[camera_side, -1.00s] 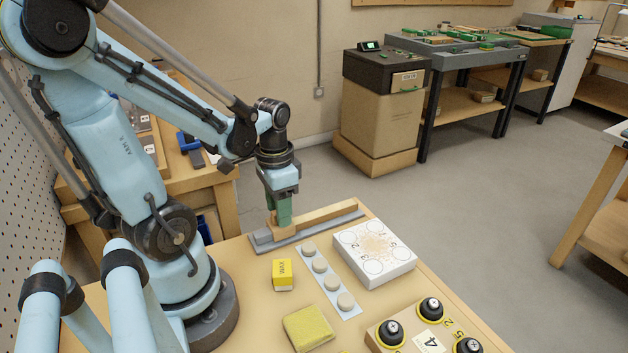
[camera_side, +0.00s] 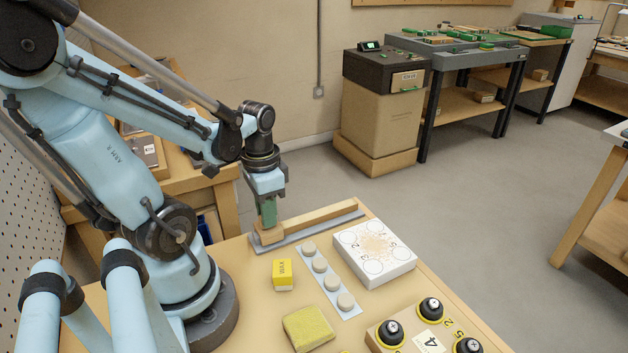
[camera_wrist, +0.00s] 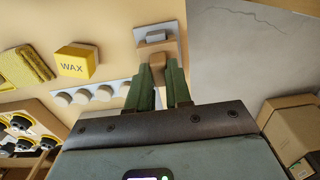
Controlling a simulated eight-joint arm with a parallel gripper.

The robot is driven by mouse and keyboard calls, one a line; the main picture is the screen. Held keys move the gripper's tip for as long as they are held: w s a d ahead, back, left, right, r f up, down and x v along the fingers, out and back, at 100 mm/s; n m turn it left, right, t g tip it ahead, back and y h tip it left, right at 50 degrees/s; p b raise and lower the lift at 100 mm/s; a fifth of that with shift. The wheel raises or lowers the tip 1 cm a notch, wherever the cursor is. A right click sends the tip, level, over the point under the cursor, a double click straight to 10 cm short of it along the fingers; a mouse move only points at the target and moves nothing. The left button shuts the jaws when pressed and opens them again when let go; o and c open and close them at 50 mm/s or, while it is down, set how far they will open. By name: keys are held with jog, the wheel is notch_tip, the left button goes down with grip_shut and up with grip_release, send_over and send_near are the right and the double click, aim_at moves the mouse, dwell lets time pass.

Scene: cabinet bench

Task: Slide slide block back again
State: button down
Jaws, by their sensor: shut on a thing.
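The slide block (camera_side: 269,237) is a small wooden block at the left end of a grey track with a long wooden rail (camera_side: 318,216). In the wrist view the block (camera_wrist: 158,66) sits between the green fingers. My gripper (camera_side: 268,225) points down and is shut on the block. Its two fingers also show in the wrist view (camera_wrist: 160,84), one on each side of the block. The grey end of the track (camera_wrist: 154,36) shows beyond the block. The fingers hide part of the block and rail.
A yellow wax block (camera_side: 283,274), a strip with several round pale pegs (camera_side: 320,265) and a white box with circles (camera_side: 375,252) lie near the track.

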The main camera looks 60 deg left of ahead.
jog(key=shift+s, duration=0.4)
jog(key=c, duration=1)
grip_release()
jog(key=shift+c, duration=0.2)
jog(key=shift+r, duration=0.1)
notch_tip(320, 180, up, 12)
